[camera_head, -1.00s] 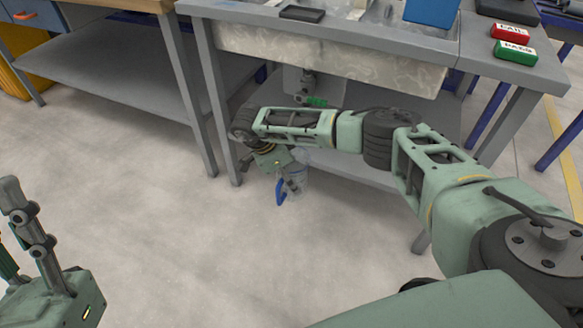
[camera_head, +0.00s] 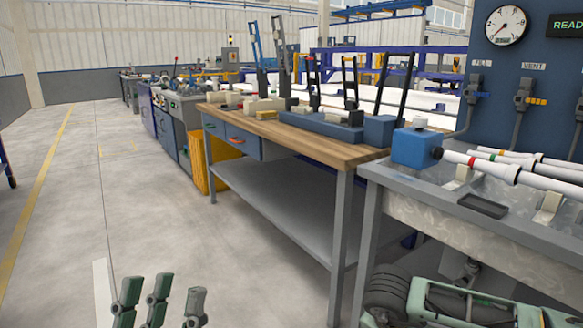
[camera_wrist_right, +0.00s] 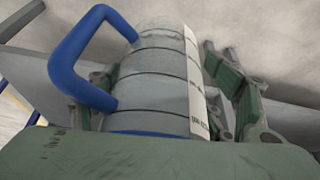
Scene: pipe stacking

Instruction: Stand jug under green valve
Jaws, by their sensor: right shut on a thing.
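The jug (camera_wrist_right: 160,95) is a greyish, see-through cylinder with dark rings, a blue handle (camera_wrist_right: 68,60) on its left and a white label strip. It fills the middle of the right wrist view. My right gripper (camera_wrist_right: 168,85) is shut on it, with fingers on both sides. In the head view the right gripper and jug are out of sight; only part of my right arm shows under the sink bench. A drain pipe (camera_head: 470,268) shows beneath the basin; I cannot make out the green valve. My left gripper (camera_head: 165,298) is open and empty at the bottom left.
The grey sink bench (camera_head: 366,222) stands at the right, its leg close to my right arm. A wooden-topped workbench (camera_head: 345,156) with a lower shelf stands left of it. A yellow bin (camera_head: 203,162) is beyond. The floor at left is clear.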

